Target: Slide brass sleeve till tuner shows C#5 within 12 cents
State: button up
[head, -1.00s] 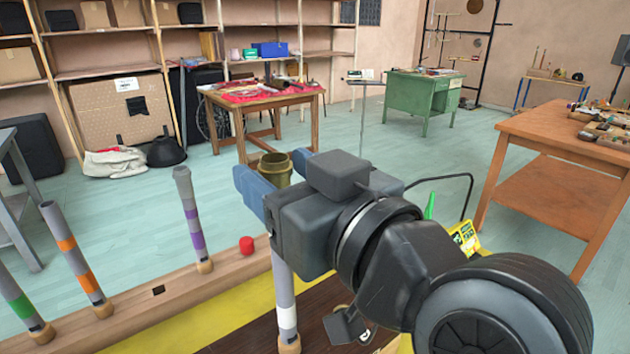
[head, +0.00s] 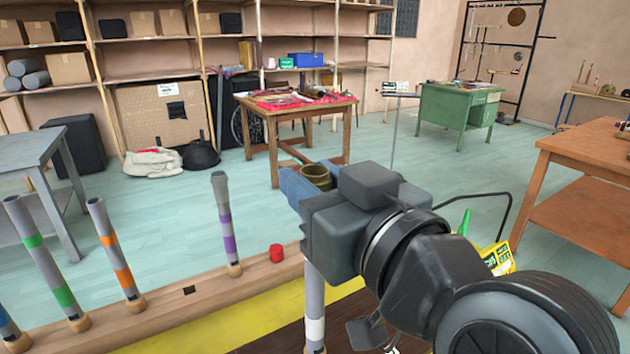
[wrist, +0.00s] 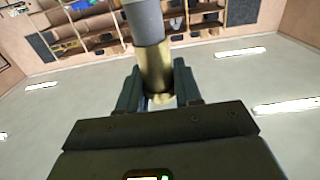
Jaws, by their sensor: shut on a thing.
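The brass sleeve (head: 316,174) sits at the top of a grey pipe (head: 314,290) with a white band. My gripper (head: 303,184) is shut on the sleeve, with its blue fingers on either side. In the wrist view, the brass sleeve (wrist: 156,75) lies between both fingers and meets the grey pipe (wrist: 146,22). A small lit display (wrist: 148,177) is cut off at the bottom edge of the wrist view. A small panel on a stand (head: 400,88) shows in the head view. I cannot read a note or cents on either.
Pipes with purple (head: 226,225), orange (head: 117,255) and green (head: 45,262) bands stand on a wooden beam (head: 165,300) to the left. A red cylinder (head: 276,253) sits on the beam. A yellow object (head: 497,257) and green cone (head: 464,222) are right of my arm.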

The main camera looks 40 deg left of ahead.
jog(key=shift+r+p, duration=0.4)
jog(key=shift+r, duration=0.05)
jog(key=shift+c, duration=0.2)
jog(key=o, duration=1.1)
